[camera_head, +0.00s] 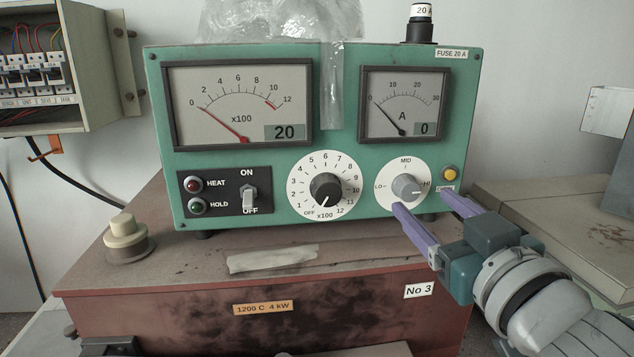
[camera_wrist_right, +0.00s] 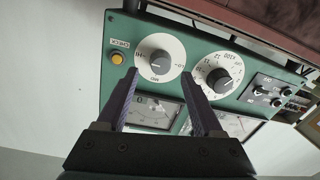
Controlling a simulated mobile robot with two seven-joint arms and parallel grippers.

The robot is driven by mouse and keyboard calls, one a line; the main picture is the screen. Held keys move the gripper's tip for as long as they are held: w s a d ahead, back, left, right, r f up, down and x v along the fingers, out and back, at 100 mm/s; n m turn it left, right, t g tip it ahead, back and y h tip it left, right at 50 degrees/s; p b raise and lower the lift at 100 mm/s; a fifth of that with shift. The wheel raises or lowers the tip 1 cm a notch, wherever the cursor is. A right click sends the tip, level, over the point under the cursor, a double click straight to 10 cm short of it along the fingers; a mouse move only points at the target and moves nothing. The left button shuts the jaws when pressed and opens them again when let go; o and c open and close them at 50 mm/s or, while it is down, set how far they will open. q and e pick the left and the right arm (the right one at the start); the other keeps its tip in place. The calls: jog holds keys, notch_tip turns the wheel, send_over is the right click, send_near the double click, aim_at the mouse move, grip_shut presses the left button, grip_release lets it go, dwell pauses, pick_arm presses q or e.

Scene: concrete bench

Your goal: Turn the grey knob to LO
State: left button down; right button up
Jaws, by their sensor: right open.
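The grey knob (camera_head: 406,187) sits on a round white dial marked LO at left, MID at top and HI at right, on the green panel's lower right. It also shows in the right wrist view (camera_wrist_right: 160,61), between and beyond the fingertips. I cannot tell surely which mark it points to. My right gripper (camera_head: 422,200) is open, its two purple fingers reaching from the lower right towards the dial. One fingertip is below the knob and the other to its right. No grip on the knob shows. My left gripper is out of view.
A black knob (camera_head: 327,190) on a numbered dial is left of the grey one. A yellow button (camera_head: 449,173) is close on the right. An ON/OFF switch (camera_head: 249,197) and two meters share the panel. The red-brown box top (camera_head: 190,255) in front is mostly clear.

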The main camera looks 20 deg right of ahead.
aim_at(411, 193)
jog(key=shift+w+d, duration=0.2)
jog(key=shift+w, duration=0.75)
jog(key=shift+w+d, duration=0.15)
jog(key=shift+w, duration=0.8)
jog(key=shift+c, duration=0.3)
grip_shut()
